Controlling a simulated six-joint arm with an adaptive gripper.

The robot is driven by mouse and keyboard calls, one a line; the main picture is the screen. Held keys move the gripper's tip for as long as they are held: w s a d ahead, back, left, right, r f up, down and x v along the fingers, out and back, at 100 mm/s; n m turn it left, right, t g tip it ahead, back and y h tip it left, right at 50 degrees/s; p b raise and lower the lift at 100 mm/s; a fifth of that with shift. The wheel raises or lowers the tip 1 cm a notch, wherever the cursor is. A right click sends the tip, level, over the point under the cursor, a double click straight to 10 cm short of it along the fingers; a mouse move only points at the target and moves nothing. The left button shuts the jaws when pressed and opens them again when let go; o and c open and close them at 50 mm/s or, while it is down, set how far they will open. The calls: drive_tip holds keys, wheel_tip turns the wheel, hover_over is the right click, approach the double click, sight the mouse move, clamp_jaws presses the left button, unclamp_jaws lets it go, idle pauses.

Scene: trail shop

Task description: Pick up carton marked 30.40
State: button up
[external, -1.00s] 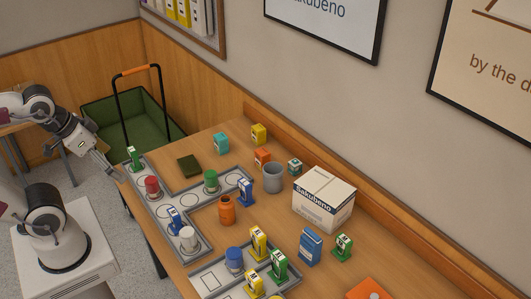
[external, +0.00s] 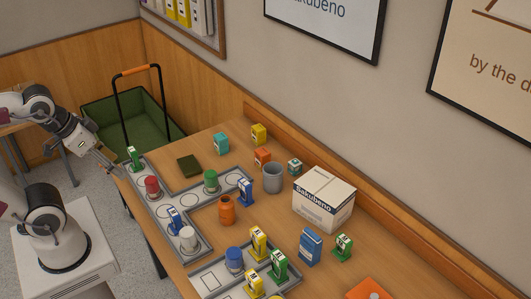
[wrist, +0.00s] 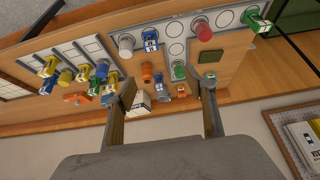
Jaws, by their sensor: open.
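Small cartons stand on the wooden table in the external view: teal (external: 221,142), yellow (external: 258,134), orange (external: 262,156), a smaller teal one (external: 295,166) and a tall blue one (external: 310,246). A large white carton (external: 323,199) is lettered "Sakubeno". I cannot read 30.40 on any of them. My gripper (external: 117,172) is at the table's left end, near a green tagged item (external: 134,157). In the wrist view its two fingers (wrist: 165,100) are spread with nothing held between them. The white carton (wrist: 141,104) shows beyond them, partly hidden by the left finger.
Grey trays (external: 165,205) with round spots hold red, green, blue and white items. A grey cup (external: 272,178) and an orange jar (external: 227,210) stand mid-table. A green cart (external: 105,118) is beyond the left end. A wall borders the back.

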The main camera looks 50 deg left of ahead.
drive_tip(key=shift+w, duration=0.15)
drive_tip(key=t, duration=0.8)
hover_over(258, 153)
drive_tip(key=shift+f, duration=10)
drive_tip(key=shift+f, duration=1.8)
drive_tip(key=shift+f, duration=0.1)
